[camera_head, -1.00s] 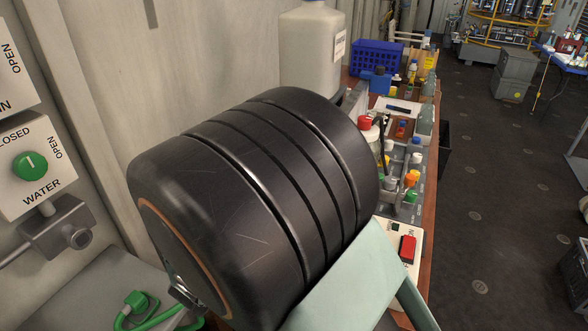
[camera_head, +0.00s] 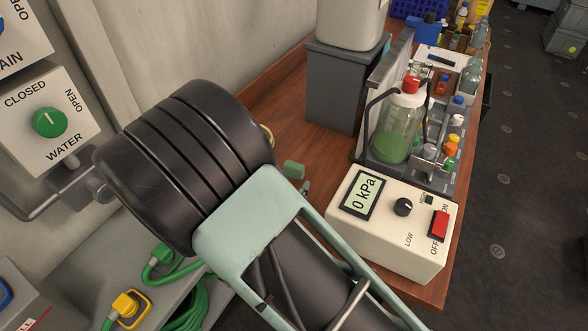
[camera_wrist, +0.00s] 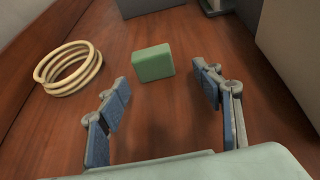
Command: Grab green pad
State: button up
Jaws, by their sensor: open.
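The green pad (camera_wrist: 152,63) is a small block lying on the brown wooden bench top, seen in the wrist view. It also shows in the head view (camera_head: 294,169), just right of my dark arm. My gripper (camera_wrist: 163,86) is open in the wrist view, with one blue-padded finger on each side. The pad is ahead of the fingers, roughly centred between them, and nothing is between the pads. In the head view my arm hides most of the gripper.
Cream-coloured rings (camera_wrist: 68,68) lie on the bench left of the pad. A grey block (camera_head: 336,86) under a white container stands behind. A white control box (camera_head: 392,225) reading 0 kPa and a bottle of green liquid (camera_head: 396,135) are to the right. Green hose (camera_head: 190,300) is at lower left.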

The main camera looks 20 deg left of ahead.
aim_at(292, 173)
jog(key=x, duration=0.5)
jog(key=shift+w+a+p, duration=0.1)
jog(key=shift+a+p, duration=0.2)
jog(key=shift+a, duration=0.1)
jog(key=shift+r, duration=0.1)
jog(key=shift+c, duration=0.3)
jog(key=c, duration=0.8)
